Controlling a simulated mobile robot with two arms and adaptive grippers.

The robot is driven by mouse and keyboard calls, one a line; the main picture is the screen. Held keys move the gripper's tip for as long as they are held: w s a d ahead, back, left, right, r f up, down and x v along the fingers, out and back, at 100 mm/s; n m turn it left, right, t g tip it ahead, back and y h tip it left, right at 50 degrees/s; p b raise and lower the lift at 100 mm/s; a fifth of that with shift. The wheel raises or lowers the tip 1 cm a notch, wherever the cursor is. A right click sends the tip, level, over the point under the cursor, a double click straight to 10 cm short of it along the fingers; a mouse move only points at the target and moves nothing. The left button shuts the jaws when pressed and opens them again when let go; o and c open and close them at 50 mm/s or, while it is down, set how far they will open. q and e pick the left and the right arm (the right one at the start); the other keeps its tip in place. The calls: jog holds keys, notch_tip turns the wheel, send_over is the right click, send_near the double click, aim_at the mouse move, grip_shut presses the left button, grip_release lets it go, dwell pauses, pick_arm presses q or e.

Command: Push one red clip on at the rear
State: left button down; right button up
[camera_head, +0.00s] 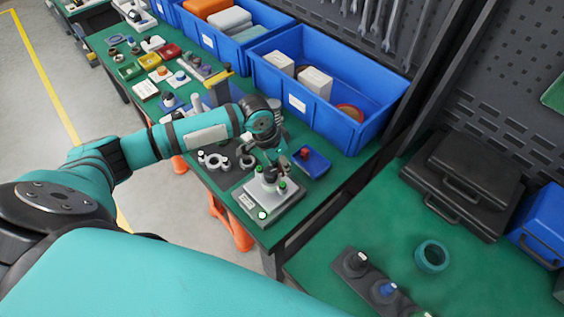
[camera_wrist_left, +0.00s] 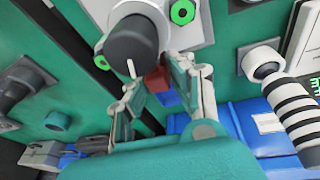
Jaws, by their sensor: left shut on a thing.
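My left gripper (camera_head: 272,160) hangs over the small grey test fixture (camera_head: 258,209) on the green bench. In the left wrist view, the left gripper (camera_wrist_left: 158,78) is shut on a red clip (camera_wrist_left: 154,80), partly hidden by the fingers. A black knob (camera_wrist_left: 133,42) with a white line stands close to the fingers, in front of a grey plate (camera_wrist_left: 192,32) with green nuts. I cannot tell whether the clip touches the fixture. A blue tray (camera_head: 318,164) with something red in it lies right of the fixture. My right gripper is out of view.
A large blue bin (camera_head: 375,122) with white boxes stands behind the blue tray. Round grey parts (camera_head: 213,160) lie left of the fixture. A knob panel (camera_head: 350,264) and a teal ring (camera_head: 432,256) are on the right bench, where much of the surface is clear.

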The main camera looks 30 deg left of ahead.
pick_arm(q)
jog(key=shift+f, duration=1.1)
jog(key=c, duration=1.1)
grip_release()
jog(key=shift+o, duration=0.2)
notch_tip(320, 180, up, 7)
jog(key=p, duration=0.7)
jog(key=shift+p, duration=0.4)
